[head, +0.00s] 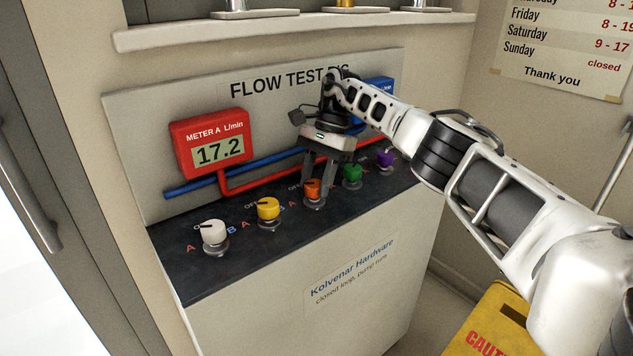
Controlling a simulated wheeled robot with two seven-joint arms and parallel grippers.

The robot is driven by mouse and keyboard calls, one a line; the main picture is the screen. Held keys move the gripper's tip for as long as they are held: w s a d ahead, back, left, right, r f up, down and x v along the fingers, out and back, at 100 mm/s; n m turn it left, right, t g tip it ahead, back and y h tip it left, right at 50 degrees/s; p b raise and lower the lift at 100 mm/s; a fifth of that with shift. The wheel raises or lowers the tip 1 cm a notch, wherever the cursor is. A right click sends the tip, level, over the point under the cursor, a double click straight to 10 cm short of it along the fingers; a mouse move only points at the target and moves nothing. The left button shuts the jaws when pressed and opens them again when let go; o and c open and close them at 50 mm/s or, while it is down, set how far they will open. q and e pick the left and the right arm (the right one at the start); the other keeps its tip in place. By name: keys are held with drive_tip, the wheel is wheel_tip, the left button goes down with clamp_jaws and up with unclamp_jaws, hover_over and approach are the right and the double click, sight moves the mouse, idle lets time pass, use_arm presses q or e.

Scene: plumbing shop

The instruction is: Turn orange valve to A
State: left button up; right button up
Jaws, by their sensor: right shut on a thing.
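The orange valve (313,190) is the middle knob in a row on the dark top of the flow test rig (240,277). My right gripper (317,188) reaches down from above and is shut on the orange valve, with a finger on either side. The gripper and its fingers hide part of the knob, so I cannot tell which way its pointer faces. A red letter A (293,204) is on the panel to the left of the orange valve. My left gripper is not in view.
White (214,232) and yellow (268,209) knobs stand to the left, green (352,173) and purple (385,158) knobs to the right. Red meter A (210,143) reads 17.2. A blue meter (379,86) is partly hidden by my arm. A yellow caution sign (492,322) stands at lower right.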

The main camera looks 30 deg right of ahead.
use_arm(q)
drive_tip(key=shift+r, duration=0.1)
use_arm(e)
drive_tip(key=shift+n, duration=0.5)
drive_tip(key=o, duration=0.9)
drive_tip(key=shift+c, duration=0.2)
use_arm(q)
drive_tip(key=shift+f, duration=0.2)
use_arm(e)
drive_tip(key=shift+o, duration=0.6)
drive_tip(key=shift+r, duration=0.15)
